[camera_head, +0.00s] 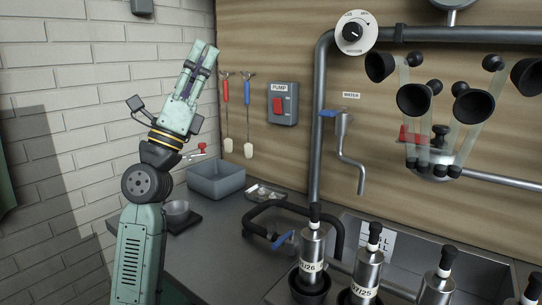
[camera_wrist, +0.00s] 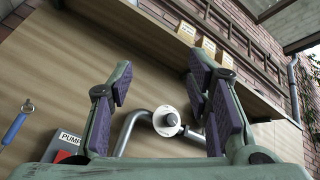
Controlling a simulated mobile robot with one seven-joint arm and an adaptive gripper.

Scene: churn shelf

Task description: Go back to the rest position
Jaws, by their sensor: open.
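My gripper (camera_head: 201,60) is raised high at the left in the head view and points upward, well above the counter. In the wrist view my gripper (camera_wrist: 160,100) shows its two green fingers with purple pads spread wide apart. Nothing is between the fingers. The wooden wall and a round dial (camera_wrist: 167,122) show behind them.
A pump switch (camera_head: 283,103), pipes and black cups (camera_head: 414,100) are on the wall. A shelf (camera_wrist: 240,90) shows overhead. White brick stands at left.

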